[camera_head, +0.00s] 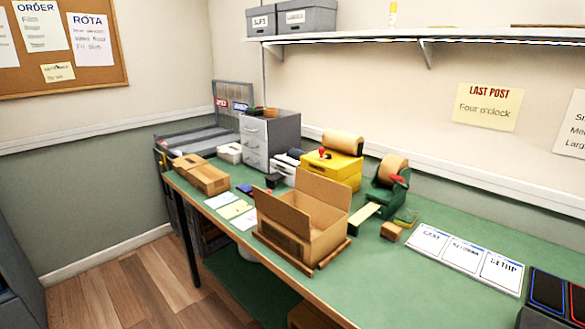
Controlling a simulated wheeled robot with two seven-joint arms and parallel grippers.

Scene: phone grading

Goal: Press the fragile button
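I cannot make out any button marked fragile. A yellow machine (331,170) with a brown roll on top and a small red part (323,153) stands at the back of the green bench (400,285). Three white panels (466,258) with blue headings lie flat on the right; their small lettering is too blurred to read surely. Dark panels with blue and red outlines (550,291) sit at the right edge, partly cut off. Neither of my grippers is in view.
An open cardboard box (289,240) stands at the bench front. Closed cartons (203,178) and grey drawers (270,140) are at the left.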

